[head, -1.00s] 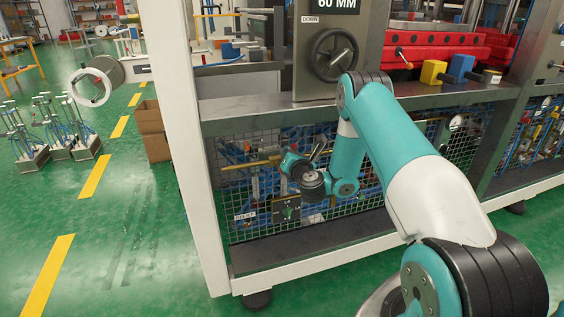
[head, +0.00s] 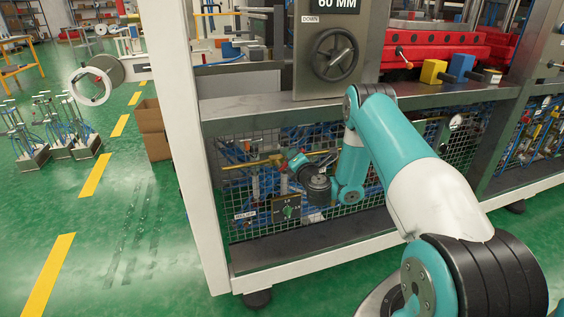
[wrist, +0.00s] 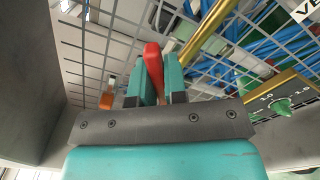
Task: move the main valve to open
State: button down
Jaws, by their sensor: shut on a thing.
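A red lever handle (wrist: 153,60) stands between the two teal fingers of my gripper (wrist: 156,82) in the wrist view. The fingers are shut on it, one on each side. I take it for the main valve's handle; no label naming it is readable. In the head view my gripper (head: 294,160) is low behind the machine's front frame, by the wire mesh and a yellow pipe (head: 250,163). There the handle cannot be clearly made out, and the valve body is hidden.
Wire mesh (wrist: 95,45) and blue hoses surround the gripper. A panel with a green knob (head: 288,211) sits just below it, near a RELIEF label (head: 245,215). A handwheel (head: 336,54) is mounted above.

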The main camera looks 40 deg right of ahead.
jog(key=f+m, duration=0.1)
jog(key=m+b, duration=0.1)
jog(key=m, duration=0.1)
jog(key=shift+s+d+f+m+b, duration=0.15)
jog(key=shift+d+f+m+b, duration=0.15)
jog(key=shift+f, duration=0.05)
jog(key=c, duration=1.1)
grip_release()
jog(key=shift+f+b, duration=0.1)
jog(key=shift+b, duration=0.25)
